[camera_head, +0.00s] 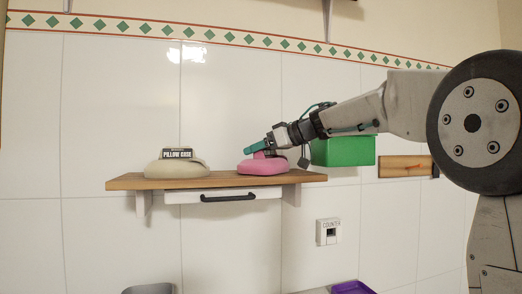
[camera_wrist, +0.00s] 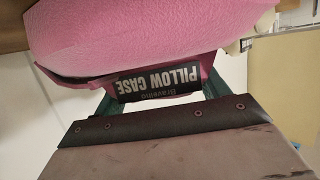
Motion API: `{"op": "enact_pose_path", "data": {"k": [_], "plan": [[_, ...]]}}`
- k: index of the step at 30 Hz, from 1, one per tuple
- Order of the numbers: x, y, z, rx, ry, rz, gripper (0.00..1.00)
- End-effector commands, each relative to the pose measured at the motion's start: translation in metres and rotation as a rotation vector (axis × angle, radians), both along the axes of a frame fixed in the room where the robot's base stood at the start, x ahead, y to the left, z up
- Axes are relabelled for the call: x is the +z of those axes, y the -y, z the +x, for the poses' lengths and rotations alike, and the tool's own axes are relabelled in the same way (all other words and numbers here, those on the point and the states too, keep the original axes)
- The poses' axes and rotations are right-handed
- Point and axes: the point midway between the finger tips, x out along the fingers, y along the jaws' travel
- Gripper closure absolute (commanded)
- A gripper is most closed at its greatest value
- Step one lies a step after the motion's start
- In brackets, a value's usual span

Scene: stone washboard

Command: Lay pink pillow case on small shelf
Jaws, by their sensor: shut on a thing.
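The pink pillow case (camera_head: 263,167) is a folded, rounded bundle at the right part of the small wooden shelf (camera_head: 222,181). It sits on the board or just above it; I cannot tell full contact. My gripper (camera_head: 258,148) reaches in from the right and is shut on its upper label part. In the wrist view the pink pillow case (camera_wrist: 150,35) fills the top. Its dark label reading "PILLOW CASE" (camera_wrist: 160,84) shows upside down between the green fingers of my gripper (camera_wrist: 158,92).
A cream pillow case (camera_head: 175,169) with a dark label lies on the shelf's left part, with bare board between. A drawer with a black handle (camera_head: 228,197) is below. A green box (camera_head: 343,151) and a wooden block (camera_head: 403,168) are at the right. A purple tray (camera_head: 351,287) is low down.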

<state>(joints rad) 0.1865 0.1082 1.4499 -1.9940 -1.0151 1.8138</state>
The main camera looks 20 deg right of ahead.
Motion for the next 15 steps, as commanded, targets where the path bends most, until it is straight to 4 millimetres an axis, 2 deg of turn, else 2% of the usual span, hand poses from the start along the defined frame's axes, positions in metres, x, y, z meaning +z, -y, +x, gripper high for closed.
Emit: {"op": "enact_pose_path", "data": {"k": [5,6,7,8,15], "plan": [[-0.0035,-0.0001,0.0,0.0,-0.001,0.0,0.55],[-0.0032,-0.0001,0.0,0.0,-0.001,0.0,0.15],[-0.0031,-0.0002,0.0,0.0,-0.001,0.0,0.07],[-0.0031,-0.0002,0.0,0.0,-0.001,0.0,0.04],[-0.0028,-0.0001,0.0001,0.0,-0.001,0.0,0.04]]}}
